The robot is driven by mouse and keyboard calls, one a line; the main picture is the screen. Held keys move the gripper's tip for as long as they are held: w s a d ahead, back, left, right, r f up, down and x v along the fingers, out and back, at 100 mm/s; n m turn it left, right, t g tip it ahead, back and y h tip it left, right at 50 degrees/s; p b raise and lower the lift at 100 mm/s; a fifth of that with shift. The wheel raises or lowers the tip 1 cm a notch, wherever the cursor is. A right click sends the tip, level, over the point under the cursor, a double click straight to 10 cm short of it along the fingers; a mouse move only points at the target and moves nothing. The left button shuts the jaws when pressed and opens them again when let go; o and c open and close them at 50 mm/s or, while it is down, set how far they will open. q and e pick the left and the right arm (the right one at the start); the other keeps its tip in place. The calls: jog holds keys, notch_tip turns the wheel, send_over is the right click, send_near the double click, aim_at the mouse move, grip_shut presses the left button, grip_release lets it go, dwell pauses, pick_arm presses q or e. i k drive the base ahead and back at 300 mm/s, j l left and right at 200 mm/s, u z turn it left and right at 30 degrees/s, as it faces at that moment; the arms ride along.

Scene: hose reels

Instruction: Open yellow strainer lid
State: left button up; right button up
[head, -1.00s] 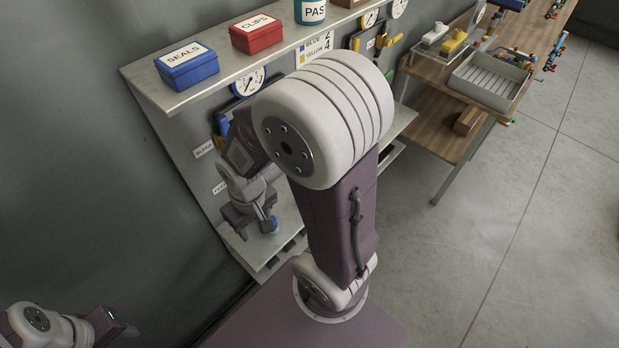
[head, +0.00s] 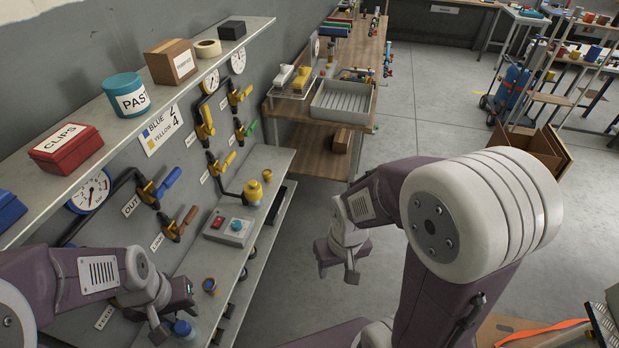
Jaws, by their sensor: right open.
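A small yellow pot-shaped fitting (head: 253,192) stands on the lower wall shelf at the end of a dark pipe; it looks like the strainer, but its lid is too small to tell apart. My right gripper (head: 337,263) is open and empty, in the air to the right of the shelf and apart from the fitting. My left gripper (head: 172,318) is over the near part of the lower shelf, close to a small blue round thing (head: 183,328). I cannot tell whether it touches that thing or how its jaws stand.
A grey box with red and blue buttons (head: 231,227) sits in front of the fitting. Yellow-handled valves (head: 205,125) stick out from the wall. The upper shelf (head: 190,85) overhangs. Open floor lies to the right.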

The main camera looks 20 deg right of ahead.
aim_at(253, 191)
jog(key=i+l+u, duration=0.3)
jog(key=l+u, duration=0.15)
jog(key=l, duration=0.4)
jog(key=i+l+u, duration=0.15)
jog(key=l+u, duration=0.3)
jog(key=l, duration=0.45)
jog(key=l+u, duration=0.4)
jog(key=l, duration=0.5)
